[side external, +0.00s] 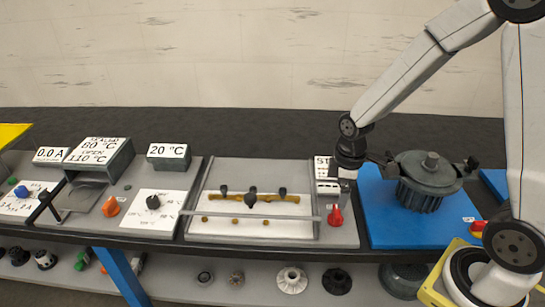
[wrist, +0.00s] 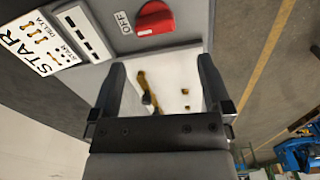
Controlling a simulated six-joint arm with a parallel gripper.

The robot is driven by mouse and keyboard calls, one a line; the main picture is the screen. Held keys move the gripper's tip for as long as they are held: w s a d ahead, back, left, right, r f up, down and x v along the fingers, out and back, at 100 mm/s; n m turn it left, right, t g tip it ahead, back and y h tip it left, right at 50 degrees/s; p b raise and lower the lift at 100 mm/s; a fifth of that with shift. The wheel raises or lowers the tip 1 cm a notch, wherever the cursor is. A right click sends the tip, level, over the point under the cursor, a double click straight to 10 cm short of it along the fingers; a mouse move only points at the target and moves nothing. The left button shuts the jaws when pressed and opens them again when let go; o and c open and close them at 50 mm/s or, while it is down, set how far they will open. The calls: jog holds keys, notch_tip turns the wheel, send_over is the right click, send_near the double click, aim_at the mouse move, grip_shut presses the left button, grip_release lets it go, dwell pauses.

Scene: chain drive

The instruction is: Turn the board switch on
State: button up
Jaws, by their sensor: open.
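The board switch is a red rotary knob (side external: 335,216) at the right end of the grey board (side external: 345,237). In the wrist view the red knob (wrist: 155,18) shows at the top, with an "OFF" label (wrist: 124,22) beside it; its pointer direction is hard to tell. My gripper (side external: 343,184) is above the board, behind and above the knob and apart from it. In the wrist view my gripper (wrist: 162,68) has its two fingers spread, with nothing between them. The knob lies beyond the fingertips.
A white STAR/DELTA terminal plate (wrist: 45,40) sits near the knob. A terminal panel with brass links (side external: 252,198) is left of it. A dark motor (side external: 428,180) stands on a blue base (side external: 385,228) to the right. Another red knob (side external: 478,226) is farther right.

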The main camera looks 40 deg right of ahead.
aim_at(337, 210)
jog(key=shift+w+d+f+n, duration=0.3)
jog(key=shift+d+n, duration=0.05)
jog(key=shift+n, duration=0.25)
jog(key=shift+f, duration=0.1)
jog(key=shift+f, duration=3.8)
jog(key=c, duration=1.1)
